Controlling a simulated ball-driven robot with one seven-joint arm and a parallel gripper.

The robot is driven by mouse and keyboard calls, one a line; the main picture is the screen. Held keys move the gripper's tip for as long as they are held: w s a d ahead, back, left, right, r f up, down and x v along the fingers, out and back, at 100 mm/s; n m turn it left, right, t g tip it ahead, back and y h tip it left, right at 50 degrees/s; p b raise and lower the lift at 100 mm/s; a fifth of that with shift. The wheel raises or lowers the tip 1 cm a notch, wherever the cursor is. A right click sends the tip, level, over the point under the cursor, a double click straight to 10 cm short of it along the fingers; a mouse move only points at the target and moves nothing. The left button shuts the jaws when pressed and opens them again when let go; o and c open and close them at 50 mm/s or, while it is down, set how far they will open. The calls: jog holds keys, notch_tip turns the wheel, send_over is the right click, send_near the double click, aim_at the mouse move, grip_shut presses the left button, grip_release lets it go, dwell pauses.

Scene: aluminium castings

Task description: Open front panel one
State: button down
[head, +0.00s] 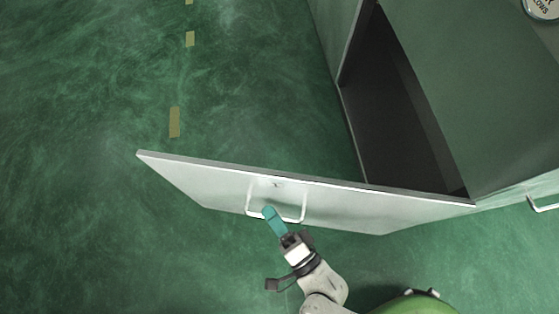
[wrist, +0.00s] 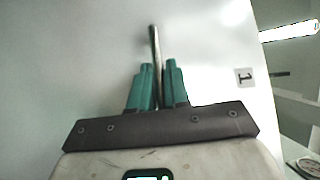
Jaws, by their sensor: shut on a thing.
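Front panel one (head: 210,182) is a light grey door. In the head view it stands swung wide open, hinged at its right end on the cabinet. Its wire handle (head: 303,205) is on the face toward me. My gripper (head: 269,212) has teal fingers and is at the left part of this handle. In the wrist view the fingers (wrist: 158,85) are shut on the handle bar (wrist: 155,50), which runs between them. A label with a "1" (wrist: 245,77) shows on the panel to the right of the fingers.
The green cabinet (head: 480,80) stands at the right, with a dark open compartment (head: 400,130) behind the panel. Another handle (head: 543,205) is at the right edge. The green floor (head: 80,90) with yellow dashes is clear at the left.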

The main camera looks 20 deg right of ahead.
jog(key=s+a+n+g+y, duration=0.3)
jog(key=s+y, duration=0.6)
jog(key=s, duration=0.9)
jog(key=shift+n+g+b, duration=0.4)
jog(key=shift+n+g, duration=0.4)
jog(key=shift+n, duration=0.6)
jog(key=shift+a, duration=0.1)
jog(key=c, duration=1.2)
grip_release()
jog(key=shift+c, duration=0.2)
jog(key=shift+s, duration=0.1)
